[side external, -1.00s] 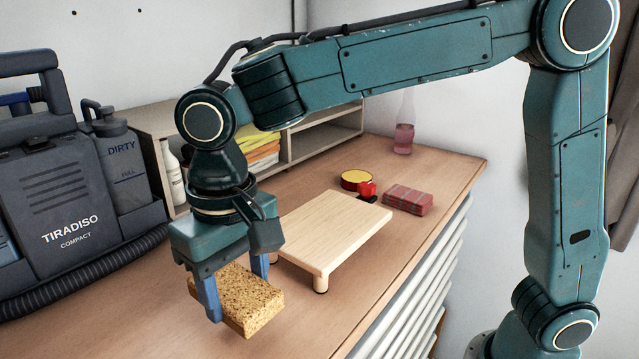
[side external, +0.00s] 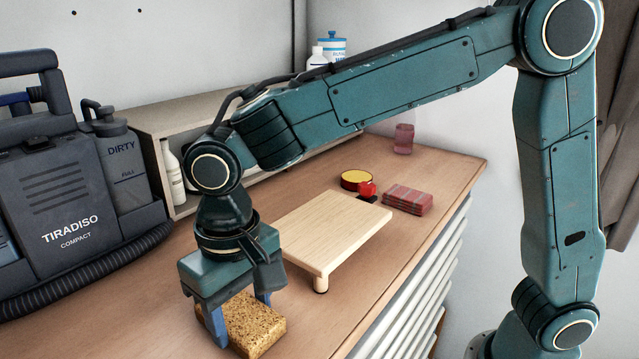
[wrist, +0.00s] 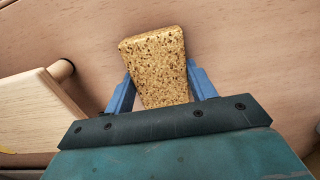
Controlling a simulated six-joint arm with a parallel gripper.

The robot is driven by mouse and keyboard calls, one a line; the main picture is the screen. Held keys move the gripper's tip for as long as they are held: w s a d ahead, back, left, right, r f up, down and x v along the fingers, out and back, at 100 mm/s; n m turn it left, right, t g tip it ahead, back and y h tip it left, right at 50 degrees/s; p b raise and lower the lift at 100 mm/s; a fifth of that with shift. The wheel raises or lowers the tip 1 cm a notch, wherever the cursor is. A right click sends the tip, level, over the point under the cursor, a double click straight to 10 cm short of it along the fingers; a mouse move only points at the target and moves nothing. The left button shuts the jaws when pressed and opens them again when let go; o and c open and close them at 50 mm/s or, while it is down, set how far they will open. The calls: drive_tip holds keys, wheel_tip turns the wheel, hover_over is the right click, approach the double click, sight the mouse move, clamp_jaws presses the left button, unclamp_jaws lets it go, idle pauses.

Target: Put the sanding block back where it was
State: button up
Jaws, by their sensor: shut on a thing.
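The sanding block (side external: 256,325) is a speckled yellow-brown brick at the front of the wooden worktop, to the left of the small raised board. My gripper (side external: 241,322) is shut on it, with a blue finger on each side. The block is low, at or just above the worktop; I cannot tell whether it touches. In the wrist view the block (wrist: 158,62) sticks out beyond the fingertips of my gripper (wrist: 160,88), over bare wood.
The raised wooden board (side external: 325,232) stands close beside my gripper. A dark TIRADISO machine (side external: 65,190) with a hose is at the left. A yellow round tin (side external: 356,180), a red item (side external: 367,189) and a red packet (side external: 408,199) lie behind the board. A shelf (side external: 180,125) lines the back.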

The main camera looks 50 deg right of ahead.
sight(243, 312)
drive_tip(key=o, duration=1)
drive_tip(key=shift+c, duration=0.2)
drive_tip(key=shift+r, duration=0.1)
wheel_tip(243, 312, up, 12)
drive_tip(key=shift+d, duration=0.15)
drive_tip(key=s+d+t+y, duration=0.1)
drive_tip(key=s+d+t, duration=0.3)
drive_tip(key=d, duration=1.2)
drive_tip(key=s+d+f, duration=0.3)
drive_tip(key=s+d, duration=0.2)
drive_tip(key=s+d+f+t+h, duration=0.1)
drive_tip(key=s+d+f, duration=0.1)
drive_tip(key=s+d, duration=0.2)
drive_tip(key=shift+s+d+f+t, duration=0.3)
drive_tip(key=shift+s+d+f, duration=0.1)
drive_tip(key=shift+s, duration=0.55)
